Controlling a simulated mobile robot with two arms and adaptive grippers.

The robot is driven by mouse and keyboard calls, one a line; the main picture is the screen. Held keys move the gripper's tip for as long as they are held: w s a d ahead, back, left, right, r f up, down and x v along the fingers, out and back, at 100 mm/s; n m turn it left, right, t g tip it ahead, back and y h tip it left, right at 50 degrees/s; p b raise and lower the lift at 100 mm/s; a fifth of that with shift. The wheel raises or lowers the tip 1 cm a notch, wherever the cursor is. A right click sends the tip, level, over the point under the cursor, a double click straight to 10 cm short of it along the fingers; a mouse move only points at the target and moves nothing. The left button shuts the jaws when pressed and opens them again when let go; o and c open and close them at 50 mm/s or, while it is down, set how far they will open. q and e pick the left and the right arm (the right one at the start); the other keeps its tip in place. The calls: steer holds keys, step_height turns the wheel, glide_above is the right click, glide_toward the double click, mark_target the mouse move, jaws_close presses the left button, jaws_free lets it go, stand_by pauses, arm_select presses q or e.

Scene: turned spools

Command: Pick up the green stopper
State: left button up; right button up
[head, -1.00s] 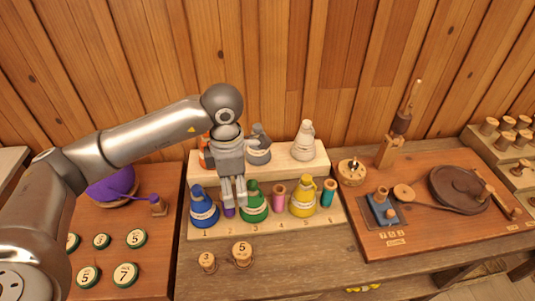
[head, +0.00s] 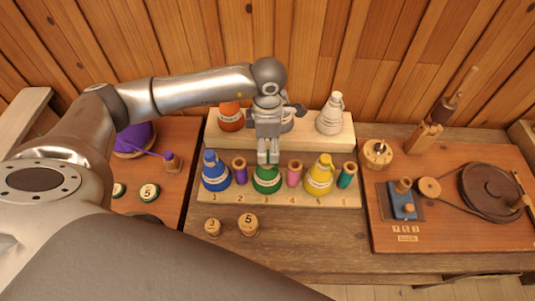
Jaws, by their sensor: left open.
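A green cone-shaped bottle (head: 267,181) stands upright at position 3 of the front row on the light wooden stepped rack. Its top, where a stopper would sit, is hidden by my left gripper (head: 268,158). My left gripper points down from above, its fingers open and their tips over the green bottle's top. I cannot tell whether the fingers touch it or stand around it. My right gripper is not in view.
Close neighbours are a purple spool (head: 239,171) to the left and a pink spool (head: 294,172) to the right. A blue bottle (head: 215,175), yellow bottle (head: 320,178) and teal spool (head: 347,176) share the row. Orange (head: 231,118) and white (head: 330,116) bottles stand behind.

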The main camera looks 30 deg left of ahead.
arm_select(q)
step_height(320, 180, down, 3)
steer(key=shift+f+p, duration=0.1)
steer(key=shift+p, duration=0.7)
steer(key=shift+f, duration=0.45)
steer(key=c, duration=0.8)
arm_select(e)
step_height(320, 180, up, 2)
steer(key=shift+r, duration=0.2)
